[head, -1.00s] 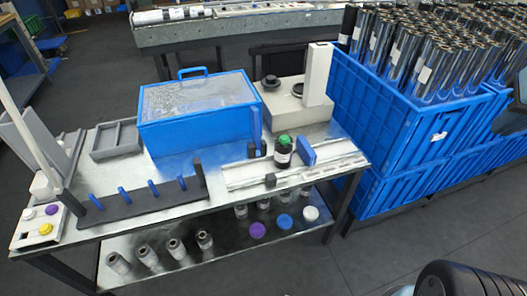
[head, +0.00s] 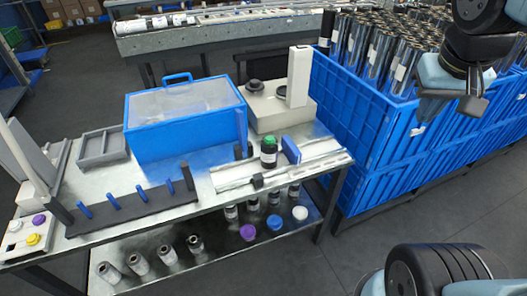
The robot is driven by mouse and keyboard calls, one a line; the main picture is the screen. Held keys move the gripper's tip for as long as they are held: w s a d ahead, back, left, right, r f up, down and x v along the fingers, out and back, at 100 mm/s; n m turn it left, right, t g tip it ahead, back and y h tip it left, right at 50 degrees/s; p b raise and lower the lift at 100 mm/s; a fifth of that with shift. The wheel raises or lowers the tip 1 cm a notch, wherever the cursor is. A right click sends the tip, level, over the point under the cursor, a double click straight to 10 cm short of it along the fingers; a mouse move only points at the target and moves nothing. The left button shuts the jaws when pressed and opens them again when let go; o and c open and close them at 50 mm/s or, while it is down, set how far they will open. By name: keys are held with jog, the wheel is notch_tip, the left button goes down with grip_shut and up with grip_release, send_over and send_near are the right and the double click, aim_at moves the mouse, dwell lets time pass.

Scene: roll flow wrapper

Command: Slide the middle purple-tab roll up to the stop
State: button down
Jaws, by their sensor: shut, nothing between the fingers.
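I cannot pick out a roll with a purple tab for sure, nor the stop it belongs to. Silver and dark rolls with white labels stand packed upright in the blue crate (head: 365,130) at the right. More small rolls (head: 158,22) lie along the far grey conveyor (head: 180,42); any tabs on them are too small to tell. My gripper (head: 473,106) hangs at the upper right in front of the crate, pointing down, shut and empty. It is far from the conveyor rolls and touches nothing that I can see.
Grey floor in front is clear.

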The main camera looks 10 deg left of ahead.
jog(key=w+a+f+n+t+h, duration=0.1)
jog(key=w+a+f+n+h, duration=0.2)
jog(key=w+a+f+h, duration=0.4)
jog(key=w+a+f+n+t+h, duration=0.1)
jog(key=w+a+f+n+h, duration=0.3)
jog(key=a+f, duration=0.55)
jog(key=s+a+f+n+t+y, duration=0.35)
jog(key=a+f+t, duration=0.25)
jog(key=a+f, duration=0.4)
jog(key=s+a+f+n+t+y, duration=0.35)
jog(key=a+f+t, duration=0.3)
jog(key=a, duration=0.65)
send_near(263, 151)
jog(key=shift+n+g, duration=0.4)
jog(key=shift+g, duration=0.05)
jog(key=w, duration=0.1)
jog(key=w+a, duration=0.1)
jog(key=w+r, duration=0.1)
jog(key=w, duration=0.1)
jog(key=shift+a, duration=0.25)
jog(key=shift+w+d, duration=0.65)
jog(key=shift+d, duration=0.3)
jog(key=shift+w+d, duration=0.45)
jog(key=shift+d, duration=0.3)
jog(key=shift+y, duration=0.4)
